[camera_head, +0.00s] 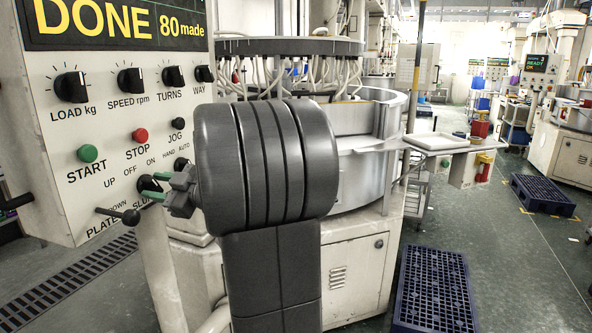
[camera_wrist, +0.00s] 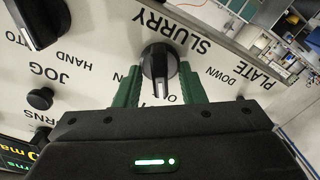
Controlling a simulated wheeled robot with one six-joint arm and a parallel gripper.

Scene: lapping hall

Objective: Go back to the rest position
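My gripper (camera_head: 152,187) is at the lower right of the white control panel (camera_head: 110,110), by the slurry knob (camera_wrist: 160,62). In the wrist view, the two green fingers of my gripper (camera_wrist: 160,82) stand on either side of this black knob. They look open, with a little panel showing between them and the knob's narrow grip. The knob's white mark points toward my gripper body. In the head view my arm and gripper partly hide the knob and its label.
A display (camera_head: 115,20) above the panel reads DONE, 80 made. The lapping machine (camera_head: 365,150) stands behind my arm. Blue pallets (camera_head: 436,290) (camera_head: 542,194) lie on the floor at right, with open floor between.

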